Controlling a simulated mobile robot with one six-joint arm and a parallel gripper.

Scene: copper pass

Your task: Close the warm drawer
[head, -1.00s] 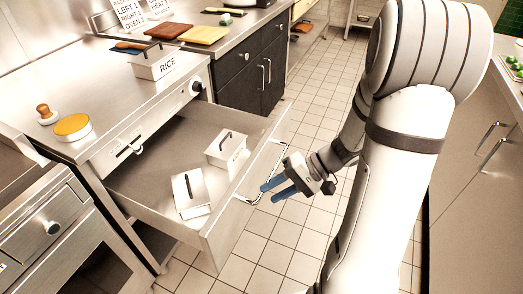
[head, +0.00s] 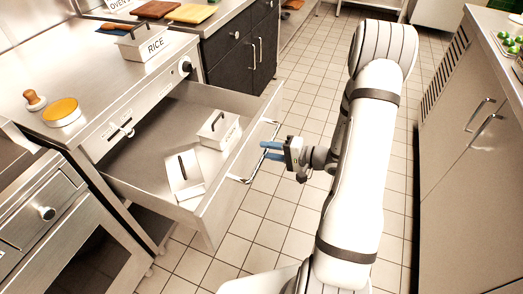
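The warm drawer (head: 215,205) is a steel drawer pulled well out of the counter unit, with its front panel facing right. The drawer's bar handle (head: 243,180) is on the front panel. My gripper (head: 265,151) has blue fingers, slightly apart and pointing left at the handle. Their tips overlap the bar in the picture; I cannot tell whether they touch it. Nothing shows held between them.
A RICE box (head: 146,45) and an orange-topped round tin (head: 62,113) stand on the counter above. A cabinet (head: 465,130) stands on the right. The tiled floor between (head: 285,205) is clear around my arm.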

